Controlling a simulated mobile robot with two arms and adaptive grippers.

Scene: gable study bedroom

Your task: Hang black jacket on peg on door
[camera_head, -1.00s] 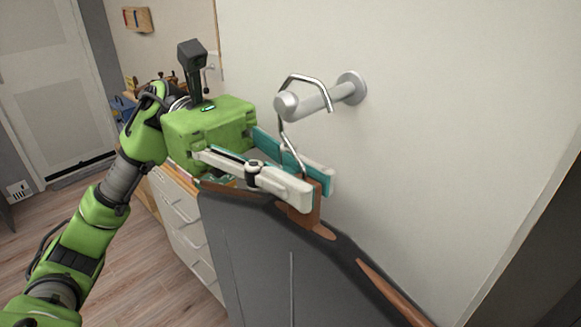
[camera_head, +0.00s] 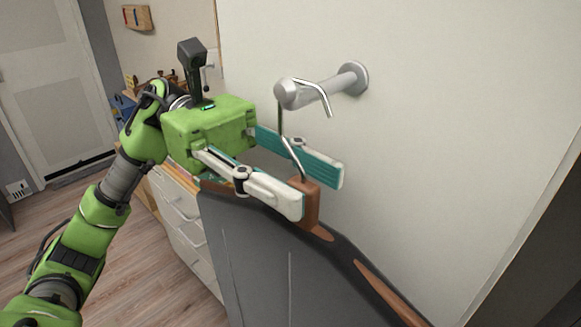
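The black jacket (camera_head: 265,255) hangs on a wooden hanger (camera_head: 312,205) with a metal hook. The hook (camera_head: 312,84) lies over the metal peg (camera_head: 325,88), which sticks out from the pale door (camera_head: 440,130). The hook looks to rest on the peg near its rounded end. My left gripper (camera_head: 318,190) is open, with one finger on each side of the hanger's wooden neck and a gap showing between far finger and neck. The jacket's lower part is out of the picture. My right gripper does not show.
A drawer cabinet (camera_head: 180,220) with small items on top stands behind the jacket, left of the door panel. Another white door (camera_head: 45,80) is at the far left. Wooden floor (camera_head: 125,270) lies clear at lower left. A dark edge runs along the right.

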